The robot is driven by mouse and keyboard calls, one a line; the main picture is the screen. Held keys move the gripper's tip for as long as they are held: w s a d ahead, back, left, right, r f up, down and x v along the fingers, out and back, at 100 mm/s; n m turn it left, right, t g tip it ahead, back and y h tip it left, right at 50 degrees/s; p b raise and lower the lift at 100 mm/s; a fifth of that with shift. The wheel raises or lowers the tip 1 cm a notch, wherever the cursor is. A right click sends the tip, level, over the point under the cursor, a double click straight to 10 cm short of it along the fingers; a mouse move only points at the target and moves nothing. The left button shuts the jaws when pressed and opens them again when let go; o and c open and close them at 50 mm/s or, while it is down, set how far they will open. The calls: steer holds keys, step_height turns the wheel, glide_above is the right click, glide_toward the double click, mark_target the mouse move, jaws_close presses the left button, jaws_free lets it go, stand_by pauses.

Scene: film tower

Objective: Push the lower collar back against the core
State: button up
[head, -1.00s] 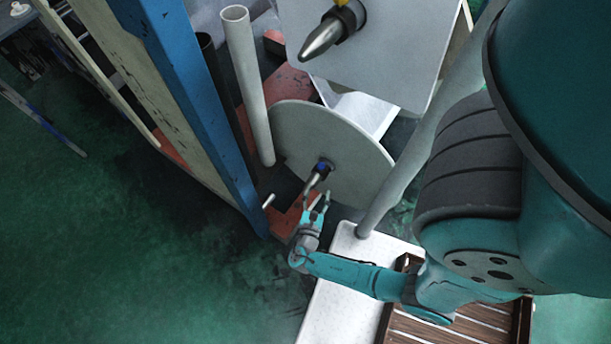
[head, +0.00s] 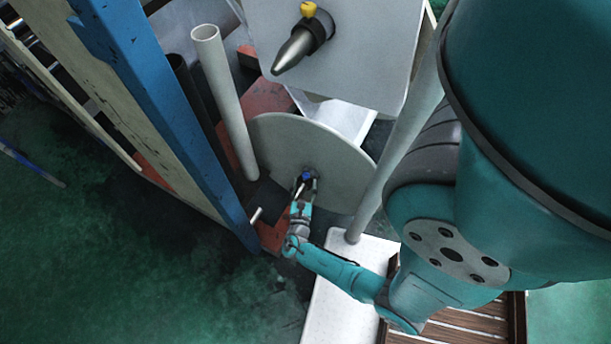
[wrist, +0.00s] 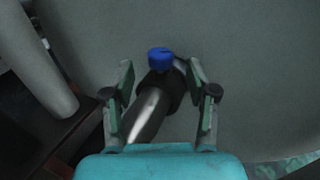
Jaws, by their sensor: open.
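The lower collar (wrist: 176,84) is a dark ring with a blue knob (wrist: 160,57) on top. It sits around a shiny tapered spindle (wrist: 148,112) in front of a large grey disc (head: 345,155). In the head view the blue knob (head: 307,176) shows near the disc's middle. My gripper (wrist: 160,68) is open, with one finger on each side of the collar. I cannot tell whether the fingers touch it. The core is not clearly visible, and the gap behind the collar is hidden.
Above is a grey plate (head: 365,65) with another spindle (head: 294,50) and a yellow-knobbed collar (head: 321,28). A pale tube (head: 228,105) and a blue post (head: 175,110) stand at left. A slanting grey pole (head: 390,160) is at right. Green floor lies open at lower left.

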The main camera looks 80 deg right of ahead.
mark_target(306, 176)
steer(key=shift+w+d, duration=0.15)
steer(key=shift+d, duration=0.8)
steer(key=shift+w+d, duration=0.15)
steer(key=shift+d, duration=0.8)
jaws_close()
steer(key=shift+s+d, duration=0.1)
steer(key=shift+d, duration=0.55)
steer(key=shift+c, duration=0.3)
jaws_free()
steer(key=shift+r, duration=0.1)
